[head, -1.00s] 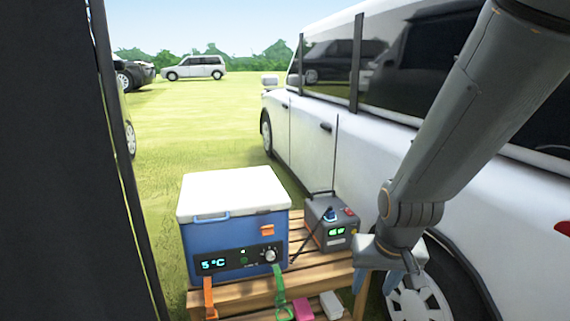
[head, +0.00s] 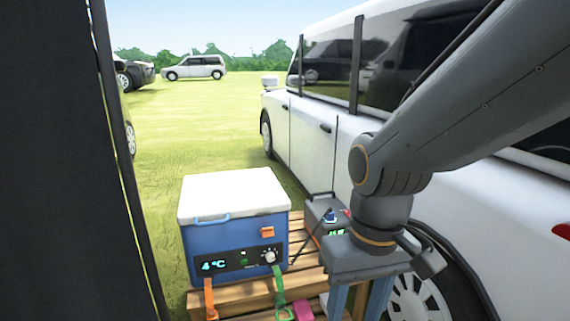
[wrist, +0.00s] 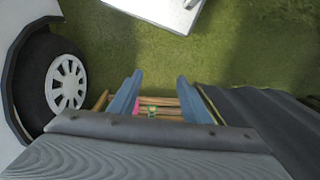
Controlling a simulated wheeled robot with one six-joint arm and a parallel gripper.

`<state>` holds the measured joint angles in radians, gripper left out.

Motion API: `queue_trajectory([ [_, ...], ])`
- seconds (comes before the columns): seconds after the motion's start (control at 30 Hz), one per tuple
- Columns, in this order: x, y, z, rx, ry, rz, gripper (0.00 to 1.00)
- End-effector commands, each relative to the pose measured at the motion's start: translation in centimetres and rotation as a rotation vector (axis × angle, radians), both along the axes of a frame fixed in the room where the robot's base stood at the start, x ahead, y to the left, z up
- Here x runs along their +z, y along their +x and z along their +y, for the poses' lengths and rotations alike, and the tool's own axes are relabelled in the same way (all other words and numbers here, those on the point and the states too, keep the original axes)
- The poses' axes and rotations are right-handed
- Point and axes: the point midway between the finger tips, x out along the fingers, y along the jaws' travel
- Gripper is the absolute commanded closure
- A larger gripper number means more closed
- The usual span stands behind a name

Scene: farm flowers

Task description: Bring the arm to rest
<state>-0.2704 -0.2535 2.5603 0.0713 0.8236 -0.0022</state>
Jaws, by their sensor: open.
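My gripper (head: 357,300) hangs at the right end of the wooden slatted stand (head: 240,296), its two blue-grey fingers pointing down. It is open, with nothing seen between the fingers. The lower ends of the fingers are cut off by the picture edge. In the wrist view, the fingers of my gripper (wrist: 157,100) stand apart, and part of the wooden stand (wrist: 172,104) shows beyond them. My arm reaches in from the upper right and is bent at a joint above the gripper.
A blue cooler (head: 212,240) with a white lid stands on the stand and reads 4 °C. A grey power unit (head: 321,211) behind my gripper is partly hidden. A pink item (head: 303,308) lies low in front. A white van (head: 310,135) stands close on the right; grass opens behind.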

Motion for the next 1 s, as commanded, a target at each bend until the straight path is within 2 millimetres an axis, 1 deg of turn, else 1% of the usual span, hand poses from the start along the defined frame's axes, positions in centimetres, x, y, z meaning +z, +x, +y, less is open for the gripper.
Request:
queue_trajectory([
  [0.03,0.6,0.0,-0.2,-0.008,-0.002,0.001,0.56],
  [0.37,2.8,0.2,-2.1,-0.065,-0.015,0.001,0.56],
  [0.57,5.1,0.2,-4.1,-0.122,-0.027,0.003,0.56],
  [0.7,6.9,0.1,-5.9,-0.169,-0.037,0.005,0.56],
  [0.83,8.0,0.0,-7.2,-0.203,-0.043,0.005,0.56],
  [1.0,8.6,-0.1,-8.2,-0.227,-0.048,0.005,0.56],
])
